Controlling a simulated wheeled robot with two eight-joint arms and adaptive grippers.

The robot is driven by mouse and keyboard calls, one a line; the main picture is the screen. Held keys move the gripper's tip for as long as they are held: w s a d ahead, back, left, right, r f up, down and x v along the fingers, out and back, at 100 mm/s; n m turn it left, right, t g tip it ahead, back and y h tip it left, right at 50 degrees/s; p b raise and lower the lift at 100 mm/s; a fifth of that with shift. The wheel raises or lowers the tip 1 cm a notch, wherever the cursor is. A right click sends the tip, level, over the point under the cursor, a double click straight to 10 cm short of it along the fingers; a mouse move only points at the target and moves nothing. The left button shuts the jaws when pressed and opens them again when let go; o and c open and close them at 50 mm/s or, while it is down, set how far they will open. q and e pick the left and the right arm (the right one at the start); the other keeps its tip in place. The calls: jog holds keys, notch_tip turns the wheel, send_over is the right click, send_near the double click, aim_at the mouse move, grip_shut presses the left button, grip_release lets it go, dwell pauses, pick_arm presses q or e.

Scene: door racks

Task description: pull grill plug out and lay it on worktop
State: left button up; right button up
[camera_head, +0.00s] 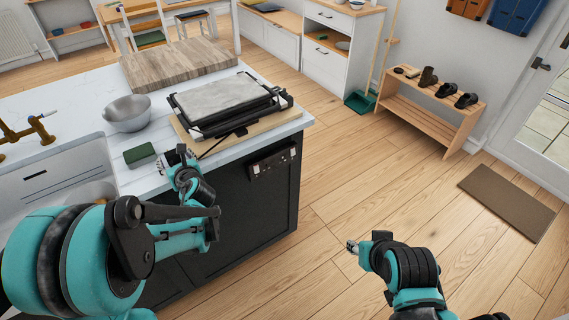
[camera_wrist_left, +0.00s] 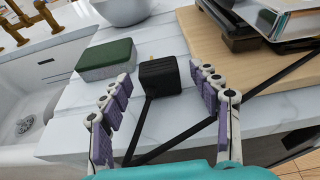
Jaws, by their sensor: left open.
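The black grill plug (camera_wrist_left: 160,76) sits on the white marble worktop (camera_wrist_left: 70,121) in the left wrist view, out of any socket. Its black cable runs toward me, then up to the right. My left gripper (camera_wrist_left: 161,80) is open, with a purple-padded finger on each side of the plug and gaps between. My right gripper (camera_head: 352,247) is over the floor, too small to read.
A green sponge-like block (camera_wrist_left: 106,59) lies left of the plug. A metal bowl (camera_head: 128,113) and sink lie further left. A socket panel (camera_head: 272,160) is on the island's dark side.

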pick_arm(q)
jog(key=v, duration=1.1)
jog(key=s+d+f+n+g+h, duration=0.2)
jog(key=s+d+n+h, duration=0.2)
jog(key=s+n, duration=0.5)
jog(key=s+d+f+n+g+h, duration=0.2)
jog(key=s+d+n+h, duration=0.2)
jog(key=n, duration=1.5)
jog(key=s+d, duration=0.3)
jog(key=s, duration=0.1)
jog(key=shift+s+d+f+n+g+h, duration=0.25)
jog(key=shift+s+f+n+g+h, duration=0.05)
jog(key=shift+s+n+g, duration=0.1)
